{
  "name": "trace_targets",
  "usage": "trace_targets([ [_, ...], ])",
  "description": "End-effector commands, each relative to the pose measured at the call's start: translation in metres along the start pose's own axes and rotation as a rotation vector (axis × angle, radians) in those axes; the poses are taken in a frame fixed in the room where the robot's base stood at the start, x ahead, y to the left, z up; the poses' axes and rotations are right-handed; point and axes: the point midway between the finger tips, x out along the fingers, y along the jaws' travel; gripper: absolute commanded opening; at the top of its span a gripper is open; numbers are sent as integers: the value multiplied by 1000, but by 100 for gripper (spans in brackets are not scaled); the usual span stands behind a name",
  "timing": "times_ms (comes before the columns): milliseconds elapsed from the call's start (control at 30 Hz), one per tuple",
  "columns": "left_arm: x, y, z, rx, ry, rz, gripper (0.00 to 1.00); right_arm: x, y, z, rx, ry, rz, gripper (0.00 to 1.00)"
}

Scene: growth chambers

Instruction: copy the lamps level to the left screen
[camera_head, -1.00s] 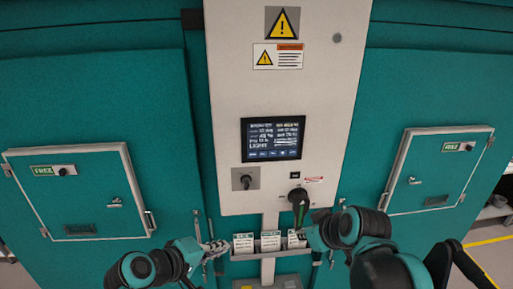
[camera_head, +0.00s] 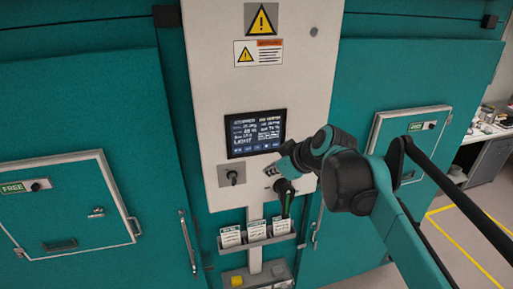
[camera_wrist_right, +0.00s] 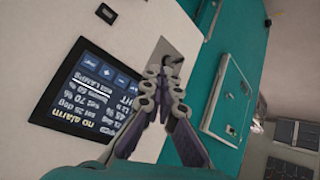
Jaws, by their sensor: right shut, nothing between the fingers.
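A dark screen (camera_head: 255,135) with white text and a row of blue buttons is set in the white cabinet. It also shows, turned over, in the right wrist view (camera_wrist_right: 88,90), where a "LAMPS" line shows among the readings. I cannot tell whether it is the left screen. My right gripper (camera_head: 272,172) is shut and empty in front of the cabinet, just below the screen's lower right corner. In the right wrist view its fingers (camera_wrist_right: 166,82) are together beside the screen, pointing toward a black switch (camera_wrist_right: 173,62) on a grey plate. My left gripper is out of view.
A small switch plate (camera_head: 232,176) is below the screen. A rack of cards (camera_head: 258,241) hangs below. Teal doors with FREE hatches (camera_head: 65,203) stand either side. Clear floor (camera_head: 430,262) lies at the right.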

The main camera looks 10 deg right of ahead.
Motion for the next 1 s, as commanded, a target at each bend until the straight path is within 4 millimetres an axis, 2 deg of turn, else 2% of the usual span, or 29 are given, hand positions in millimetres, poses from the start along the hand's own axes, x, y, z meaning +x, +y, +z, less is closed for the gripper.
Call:
trace_targets([
  [233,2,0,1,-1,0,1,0,10,6,-7,0,0,0,0],
  [700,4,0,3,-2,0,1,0,52,38,-38,0,0,0,0],
  [1000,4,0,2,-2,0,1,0,61,44,-44,1,0,0,0],
])
